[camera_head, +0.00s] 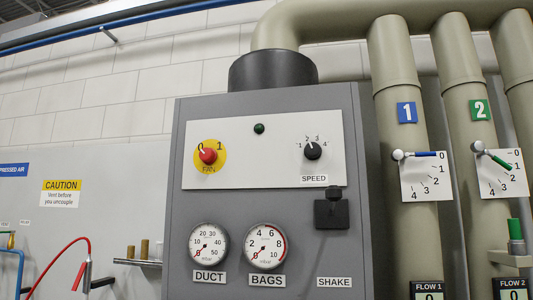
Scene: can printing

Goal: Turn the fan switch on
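The fan switch (208,156) is a red rotary knob on a yellow disc, labelled FAN, at the left of a white panel (260,140) on the grey cabinet (345,104). The disc has a 0 at upper left and a 1 at upper right. The knob's white pointer mark slants up and left towards the 0. A small dark green lamp (259,128) sits at the panel's top middle and looks unlit. My gripper is not in view, and nothing covers the switch.
A black SPEED knob (312,151) is right of the switch. Below it is a black box (331,212) with a small handle. The DUCT gauge (208,244) and BAGS gauge (264,245) are lower. Thick pipes (402,150) with valve levers stand right. The panel's front is unobstructed.

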